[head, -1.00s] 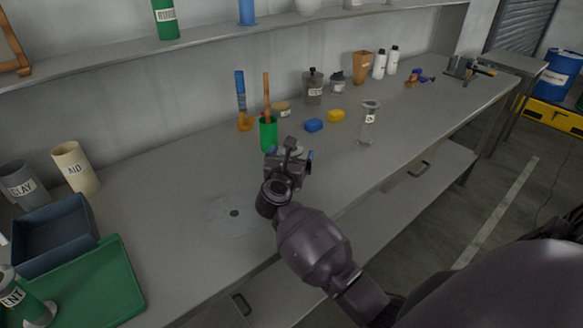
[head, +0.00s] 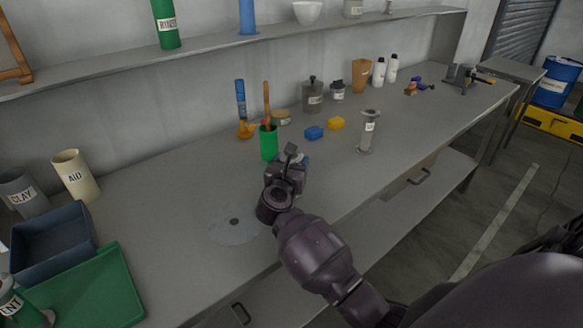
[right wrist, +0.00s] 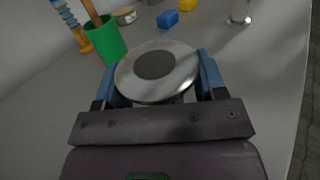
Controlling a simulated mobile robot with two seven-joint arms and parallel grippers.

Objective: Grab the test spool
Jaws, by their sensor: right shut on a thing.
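My right gripper (head: 298,161) is low over the middle of the bench, just in front of the green cup. In the right wrist view its two blue fingers are shut on a round, spool-like metal piece (right wrist: 183,63) with a pale rim and a dark grey centre. I see it from above, and its lower part is mostly hidden. In the head view my own gripper hides it. No label shows on it. Another spool-shaped piece with a white label (head: 368,128) stands upright farther right on the bench. My left gripper is not in view.
A green cup (head: 268,145) with a wooden handle in it stands close behind the gripper. Blue (head: 314,133) and yellow (head: 337,123) blocks lie behind to the right. A blue-grey bin (head: 52,246) and green tray (head: 104,292) are at left.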

